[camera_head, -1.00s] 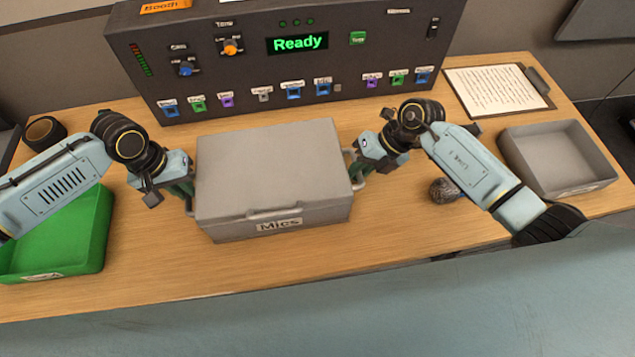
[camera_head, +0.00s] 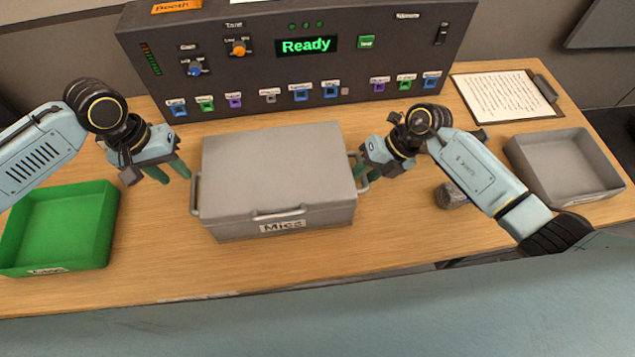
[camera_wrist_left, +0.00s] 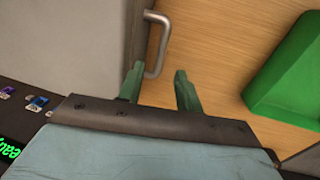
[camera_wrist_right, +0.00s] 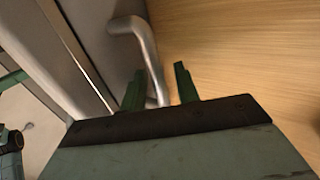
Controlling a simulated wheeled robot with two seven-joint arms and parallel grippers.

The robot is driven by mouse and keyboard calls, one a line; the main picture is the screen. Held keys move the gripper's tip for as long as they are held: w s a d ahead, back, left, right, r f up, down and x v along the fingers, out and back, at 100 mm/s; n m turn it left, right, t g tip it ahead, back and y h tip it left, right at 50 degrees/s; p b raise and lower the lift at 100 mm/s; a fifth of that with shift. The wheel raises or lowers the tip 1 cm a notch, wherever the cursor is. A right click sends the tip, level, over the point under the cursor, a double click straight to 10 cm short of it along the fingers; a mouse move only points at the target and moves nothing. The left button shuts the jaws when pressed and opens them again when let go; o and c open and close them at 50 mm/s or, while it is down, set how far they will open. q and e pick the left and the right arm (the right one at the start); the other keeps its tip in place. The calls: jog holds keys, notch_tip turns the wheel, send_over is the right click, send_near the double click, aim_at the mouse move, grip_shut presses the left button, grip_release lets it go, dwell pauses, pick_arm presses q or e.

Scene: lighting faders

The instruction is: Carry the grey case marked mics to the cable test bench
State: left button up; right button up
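The grey case (camera_head: 275,170) marked Mics (camera_head: 282,226) sits flat on the wooden bench top (camera_head: 240,265), with its lid shut. It has a bar handle at each side. My left gripper (camera_head: 174,173) is open and empty, just left of the case and clear of its left handle (camera_head: 195,192). In the left wrist view that handle (camera_wrist_left: 157,45) lies ahead of the spread fingers. My right gripper (camera_head: 361,172) is at the right handle. In the right wrist view its fingers stand apart, with the handle bar (camera_wrist_right: 146,50) running between them.
Behind the case stands a dark console (camera_head: 300,60) with a green Ready display (camera_head: 306,46) and a row of coloured sockets. A green tray (camera_head: 62,225) is at left, a grey tray (camera_head: 568,165) at right. A clipboard (camera_head: 505,97) and a dark ball (camera_head: 450,195) lie right of the case.

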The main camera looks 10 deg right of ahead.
jog(key=shift+a+r, duration=0.1)
jog(key=shift+a, duration=0.05)
jog(key=shift+r, duration=0.15)
pick_arm(q)
jog(key=shift+a+r, duration=0.1)
jog(key=shift+r, duration=0.35)
pick_arm(e)
jog(key=v, duration=1.1)
jog(key=shift+d+r, duration=0.25)
jog(key=shift+d, duration=0.15)
